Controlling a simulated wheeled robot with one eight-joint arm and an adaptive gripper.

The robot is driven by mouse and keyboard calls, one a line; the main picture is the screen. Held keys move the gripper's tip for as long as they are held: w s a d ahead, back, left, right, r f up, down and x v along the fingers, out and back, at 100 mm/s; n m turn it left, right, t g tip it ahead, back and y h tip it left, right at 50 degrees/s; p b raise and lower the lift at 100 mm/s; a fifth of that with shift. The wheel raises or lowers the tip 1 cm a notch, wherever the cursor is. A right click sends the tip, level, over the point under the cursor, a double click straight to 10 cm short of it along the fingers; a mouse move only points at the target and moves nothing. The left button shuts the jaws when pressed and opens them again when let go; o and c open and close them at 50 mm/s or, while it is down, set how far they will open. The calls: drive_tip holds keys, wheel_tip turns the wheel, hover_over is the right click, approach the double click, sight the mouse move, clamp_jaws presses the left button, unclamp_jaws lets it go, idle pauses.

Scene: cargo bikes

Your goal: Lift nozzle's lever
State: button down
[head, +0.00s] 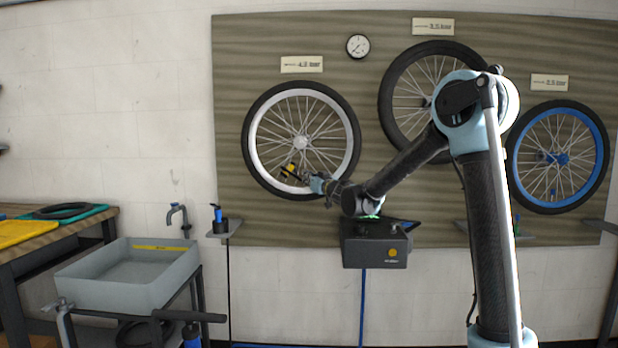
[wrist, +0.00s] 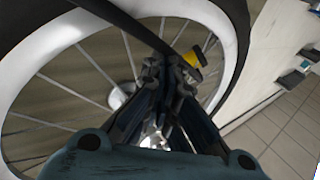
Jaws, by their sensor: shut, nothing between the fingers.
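The nozzle (head: 291,169), yellow and black, shows small at the lower left inside of the white-rimmed wheel (head: 254,141) in the head view. In the wrist view its yellow part (wrist: 194,61) is just right of my fingertips, and a dark bar (wrist: 130,25) runs from the top edge down to the fingers. I cannot tell whether this bar is the lever or a hose. My gripper (wrist: 166,72) is shut with nothing held, its tips close beside the nozzle; contact is unclear. My gripper (head: 308,180) is over the wheel's lower spokes in the head view.
The wheel's spokes and white rim (wrist: 232,35) surround my fingers. A dark pump box (head: 375,250) is below my forearm. A round gauge (head: 358,46) and two more wheels hang on the wooden panel. A grey sink (head: 130,285) stands at lower left.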

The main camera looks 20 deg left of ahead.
wheel_tip(320, 180, up, 7)
idle(1.9)
drive_tip(key=shift+r, duration=0.1)
idle(0.5)
drive_tip(key=v, duration=0.9)
idle(0.4)
